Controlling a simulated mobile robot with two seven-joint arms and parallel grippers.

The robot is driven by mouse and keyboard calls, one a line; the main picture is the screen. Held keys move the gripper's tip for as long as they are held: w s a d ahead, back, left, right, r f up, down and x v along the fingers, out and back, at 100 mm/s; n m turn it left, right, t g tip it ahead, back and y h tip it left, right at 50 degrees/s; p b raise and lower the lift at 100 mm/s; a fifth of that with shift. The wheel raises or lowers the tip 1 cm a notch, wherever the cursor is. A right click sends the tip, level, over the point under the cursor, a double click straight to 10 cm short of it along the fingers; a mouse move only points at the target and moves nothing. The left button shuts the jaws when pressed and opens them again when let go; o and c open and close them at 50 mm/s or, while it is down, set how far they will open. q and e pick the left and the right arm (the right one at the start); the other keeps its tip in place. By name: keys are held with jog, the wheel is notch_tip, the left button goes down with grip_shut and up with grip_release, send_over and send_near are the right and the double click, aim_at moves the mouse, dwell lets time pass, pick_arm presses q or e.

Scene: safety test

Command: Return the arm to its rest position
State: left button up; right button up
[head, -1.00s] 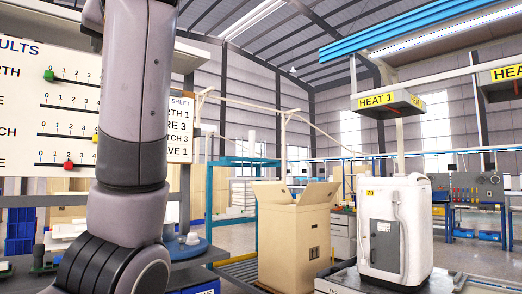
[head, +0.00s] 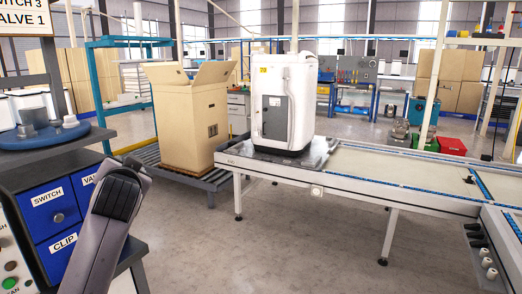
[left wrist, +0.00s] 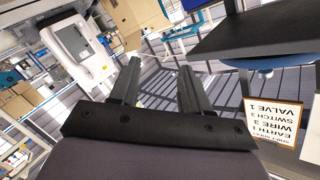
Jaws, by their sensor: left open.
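My left arm (head: 105,225) shows at the lower left of the head view, a grey link with a dark ribbed end, in front of the blue drawers. I cannot make out its fingers there. In the left wrist view my left gripper (left wrist: 158,88) has its two black fingers apart, with nothing between them. That view is tilted, with a hanging sheet of text (left wrist: 272,128) upside down at the right. My right gripper is in neither view.
Blue drawers (head: 77,183) labelled SWITCH and CLIP stand close to my left arm, under a shelf with a blue round tray (head: 40,137). An open carton (head: 190,115) and a white machine (head: 285,105) stand at conveyors (head: 375,165). The floor in front is clear.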

pick_arm(q)
jog(key=s+d+f+m+g+h, duration=0.15)
jog(key=s+f, duration=0.25)
jog(key=f, duration=0.6)
jog(key=s+d+f+h, duration=0.2)
jog(key=s+f, duration=0.2)
jog(key=f, duration=0.5)
jog(key=s+d+f+g+h, duration=0.15)
jog(key=s+f, duration=0.35)
jog(key=f, duration=0.5)
jog(key=s+d+f+h, duration=0.1)
jog(key=s+f, duration=0.3)
jog(key=s, duration=0.3)
jog(key=s+d+f+n+g+h, duration=0.1)
jog(key=s+f, duration=0.3)
jog(key=s, duration=0.3)
jog(key=s+d+f+h, duration=0.1)
jog(key=s+d+f, duration=0.1)
jog(key=s+f, duration=0.2)
jog(key=s, duration=0.3)
jog(key=shift+s+f+n+h, duration=0.25)
jog(key=shift+s+n+h, duration=0.05)
jog(key=shift+s+n, duration=0.05)
jog(key=shift+g, duration=0.3)
jog(key=shift+c, duration=0.4)
